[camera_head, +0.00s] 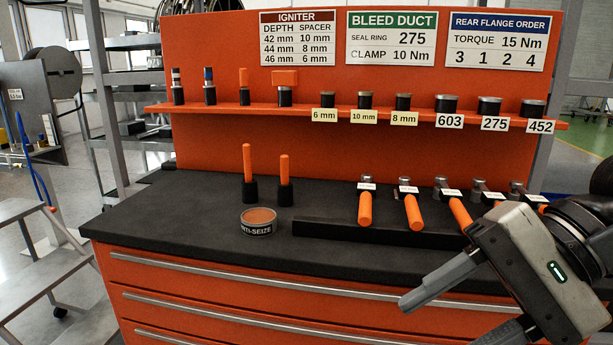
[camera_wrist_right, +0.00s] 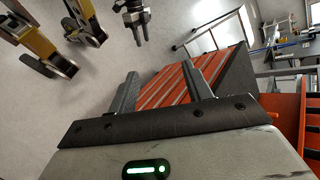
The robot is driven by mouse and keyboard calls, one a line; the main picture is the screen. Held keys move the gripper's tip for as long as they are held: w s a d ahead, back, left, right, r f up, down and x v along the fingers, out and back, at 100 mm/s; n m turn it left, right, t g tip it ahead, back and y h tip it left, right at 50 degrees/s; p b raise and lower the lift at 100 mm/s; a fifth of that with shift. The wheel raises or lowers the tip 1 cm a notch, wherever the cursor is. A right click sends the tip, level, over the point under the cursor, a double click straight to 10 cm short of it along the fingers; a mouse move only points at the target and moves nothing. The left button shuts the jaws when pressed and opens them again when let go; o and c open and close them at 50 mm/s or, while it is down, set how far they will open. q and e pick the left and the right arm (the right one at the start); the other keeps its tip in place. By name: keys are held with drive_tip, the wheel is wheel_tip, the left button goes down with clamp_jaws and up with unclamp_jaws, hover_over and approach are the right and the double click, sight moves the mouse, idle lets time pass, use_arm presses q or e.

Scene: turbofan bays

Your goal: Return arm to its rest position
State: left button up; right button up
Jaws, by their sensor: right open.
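My right gripper (camera_head: 455,305) is in the lower right of the head view, in front of the orange workbench (camera_head: 250,310). Its two grey fingers are apart and nothing is between them. In the right wrist view the fingers (camera_wrist_right: 165,88) are also spread and empty, with the orange drawer fronts (camera_wrist_right: 172,90) beyond them.
Several orange-handled tools (camera_head: 365,208) lie in a black rack (camera_head: 320,230) on the bench top. An anti-seize tin (camera_head: 258,222) and two upright orange-handled tools (camera_head: 247,165) stand left of it. A shelf (camera_head: 220,108) behind holds labelled sockets. Floor (camera_wrist_right: 60,115) shows beside the bench.

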drive_tip(key=a+r+m+g+y, duration=0.2)
drive_tip(key=a+r+m+y, duration=0.3)
drive_tip(key=m+y, duration=0.55)
drive_tip(key=w+d+f+m+t+y+p, duration=0.1)
drive_tip(key=w+f+m+t, duration=0.15)
drive_tip(key=m+t, duration=0.6)
drive_tip(key=w+f+m+t, duration=0.2)
drive_tip(key=w+m+t, duration=0.25)
drive_tip(key=m, duration=0.65)
drive_tip(key=d+f+m+t+h, duration=0.2)
drive_tip(key=f+m+h, duration=0.6)
drive_tip(key=f+m, duration=0.3)
drive_tip(key=d+f+m+t+h, duration=0.2)
drive_tip(key=f+m+h, duration=0.7)
drive_tip(key=m, duration=0.8)
wheel_tip(320, 180, down, 4)
drive_tip(key=shift+d+r+t+p, duration=0.2)
drive_tip(key=shift+d+t+p, duration=0.1)
drive_tip(key=shift+d, duration=0.3)
drive_tip(key=s+f+m+g, duration=0.1)
drive_tip(key=s+f+m, duration=0.1)
drive_tip(key=f, duration=0.1)
drive_tip(key=s+f+m+g+h, duration=0.1)
drive_tip(key=s+f+m+g, duration=0.1)
drive_tip(key=s+f, duration=0.1)
drive_tip(key=s+a+f+m+g, duration=0.1)
drive_tip(key=s+f+m+g, duration=0.1)
drive_tip(key=f, duration=0.3)
drive_tip(key=shift+s, duration=0.7)
drive_tip(key=shift+c, duration=0.3)
